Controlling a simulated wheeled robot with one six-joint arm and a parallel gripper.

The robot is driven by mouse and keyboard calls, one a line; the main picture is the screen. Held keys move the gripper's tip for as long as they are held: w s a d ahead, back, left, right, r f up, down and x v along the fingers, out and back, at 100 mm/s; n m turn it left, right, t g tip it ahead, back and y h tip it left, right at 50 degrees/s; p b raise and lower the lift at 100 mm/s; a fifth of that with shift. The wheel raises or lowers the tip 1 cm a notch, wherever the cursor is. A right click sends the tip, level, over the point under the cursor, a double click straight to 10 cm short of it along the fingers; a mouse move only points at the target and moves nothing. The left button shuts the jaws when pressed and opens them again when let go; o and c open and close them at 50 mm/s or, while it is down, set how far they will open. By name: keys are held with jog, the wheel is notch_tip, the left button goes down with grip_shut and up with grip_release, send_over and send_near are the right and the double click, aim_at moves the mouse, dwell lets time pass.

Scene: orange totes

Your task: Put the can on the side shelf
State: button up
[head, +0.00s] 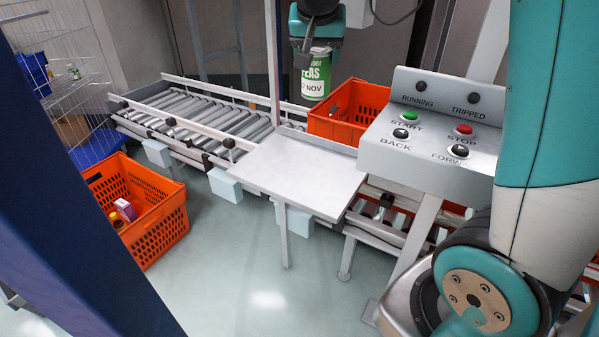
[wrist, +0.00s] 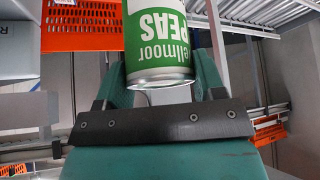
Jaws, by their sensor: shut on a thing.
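A green and white can of peas (head: 316,74) is in my gripper (head: 314,52), high in the upper middle of the head view. In the wrist view the can (wrist: 157,40) sits between the teal fingers of my gripper (wrist: 165,85), its label upside down in the picture. The gripper is shut on it. A flat light-grey side shelf (head: 300,175) on legs stands beside the conveyor, below the can and nearer to me. Its top is bare, and the can is clear of it.
An orange tote (head: 372,142) stands on the conveyor right of the can. A roller conveyor (head: 205,118) runs behind the shelf. A button panel (head: 432,130) stands to the right. Another orange tote (head: 160,235) with small items is on the floor at left, near a wire rack (head: 60,60).

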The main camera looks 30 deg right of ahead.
aim_at(316, 67)
notch_tip(316, 67, down, 3)
jog(key=shift+f+b, duration=0.1)
jog(key=shift+b, duration=0.65)
notch_tip(316, 67, down, 19)
jog(key=b, duration=0.3)
jog(key=shift+f, duration=0.2)
jog(key=shift+f, duration=0.1)
jog(key=o, duration=1.1)
